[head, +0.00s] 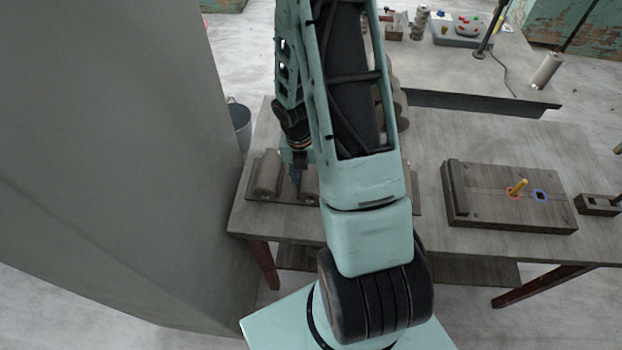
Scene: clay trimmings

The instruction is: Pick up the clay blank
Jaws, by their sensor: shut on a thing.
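My gripper (297,182) points down over a flat board (283,199) on the left of the table, partly covered by my arm. It is shut on a grey-brown clay blank (310,187), of which only a part shows beside the fingers. The rest of that blank is hidden behind my arm, and I cannot tell whether it touches the board. Another similar rounded clay blank (267,173) lies on the board, left of the gripper and apart from it.
A small slotted block (597,205) is farther right. A grey wall (120,150) stands close on the left.

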